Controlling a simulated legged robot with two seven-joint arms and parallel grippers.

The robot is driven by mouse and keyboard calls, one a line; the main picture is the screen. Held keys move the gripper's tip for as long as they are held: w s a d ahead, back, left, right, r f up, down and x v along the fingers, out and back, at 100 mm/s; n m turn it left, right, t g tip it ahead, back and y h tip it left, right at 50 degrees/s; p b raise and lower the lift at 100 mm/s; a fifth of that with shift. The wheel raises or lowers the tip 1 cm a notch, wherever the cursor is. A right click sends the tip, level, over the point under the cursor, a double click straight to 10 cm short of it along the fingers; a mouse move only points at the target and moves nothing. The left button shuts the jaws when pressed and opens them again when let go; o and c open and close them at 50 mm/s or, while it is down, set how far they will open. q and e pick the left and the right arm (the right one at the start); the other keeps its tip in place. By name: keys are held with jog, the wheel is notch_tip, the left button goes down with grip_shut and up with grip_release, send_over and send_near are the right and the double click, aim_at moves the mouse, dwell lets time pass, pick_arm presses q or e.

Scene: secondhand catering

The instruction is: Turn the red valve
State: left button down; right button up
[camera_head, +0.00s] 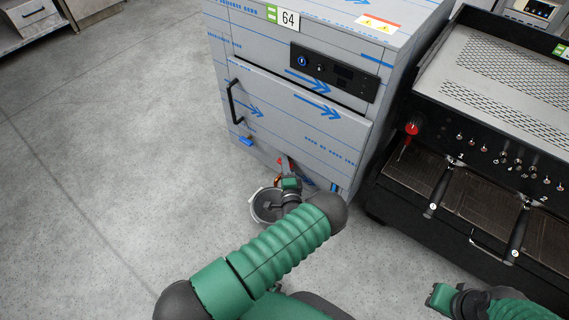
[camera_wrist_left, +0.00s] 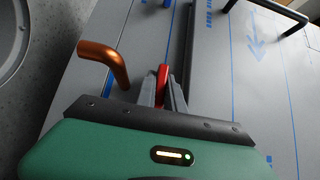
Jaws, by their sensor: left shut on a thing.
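The red valve (camera_wrist_left: 162,74) shows as a narrow red handle between the two grey fingers in the left wrist view. In the head view only a small red bit of it (camera_head: 281,161) shows low on the front of the film-wrapped machine (camera_head: 290,110). My left gripper (camera_head: 288,168) reaches down to it and is shut on it; in the wrist view the fingers (camera_wrist_left: 163,92) stand on both sides of the handle. My right gripper (camera_head: 440,298) is at the lower right, away from the valve; its jaws cannot be made out.
A copper pipe (camera_wrist_left: 104,55) bends out left of the fingers. A grey bucket (camera_head: 258,210) stands on the floor below, partly hidden by my arm. A black coffee machine (camera_head: 490,120) stands close on the right. The left floor is clear.

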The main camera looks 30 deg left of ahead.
pick_arm(q)
jog(key=shift+s+f, duration=0.1)
jog(key=shift+n+g+p, duration=0.3)
jog(key=shift+p, duration=0.45)
jog(key=n+g+h+p, duration=0.1)
jog(key=n+h+p, duration=0.1)
jog(key=p, duration=0.4)
jog(key=n+g+h+p, duration=0.2)
jog(key=n+h+p, duration=0.1)
jog(key=h+p, duration=0.1)
jog(key=shift+s+r+p, duration=0.15)
jog(key=shift+r+p, duration=0.05)
jog(key=shift+p, duration=0.65)
jog(key=shift+n+h+p, duration=0.3)
jog(key=shift+h+p, duration=0.05)
jog(key=shift+h, duration=0.05)
jog(key=shift+f+n+g+h+p, duration=0.1)
jog(key=shift+n+g+h+p, duration=0.3)
jog(key=shift+h+p, duration=0.25)
jog(key=shift+f+n+h, duration=0.1)
jog(key=shift+n+h, duration=0.3)
jog(key=shift+h, duration=0.25)
jog(key=shift+f+n+h, duration=0.15)
jog(key=shift+n+h, duration=0.45)
jog(key=shift+h, duration=0.7)
jog(key=shift+d+g+h, duration=0.1)
jog(key=shift+g+h, duration=0.2)
